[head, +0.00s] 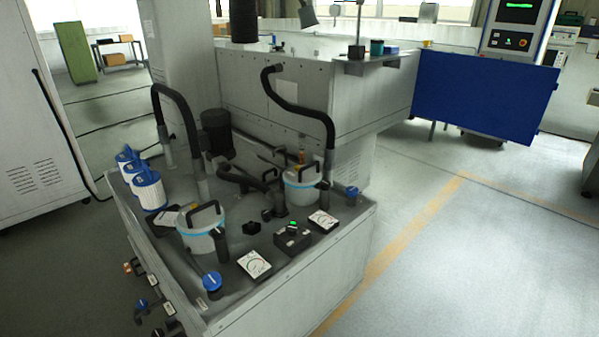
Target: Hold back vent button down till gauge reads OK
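Two white dial gauges sit on the grey machine top, a nearer one (255,264) and a farther one (322,220). Their readings are too small to make out. Between them is a black control box (293,238) with a small lit green part on top. A small black block (251,228) stands left of it. I cannot tell which of these parts is the back vent button. My gripper is not in view.
Two white canisters with black handles, a nearer one (202,236) and a farther one (300,190), stand on the machine top (232,297). Black hoses arch above. Blue knobs (212,281) and white-blue filters (148,190) line its edges. Open floor (440,260) lies right.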

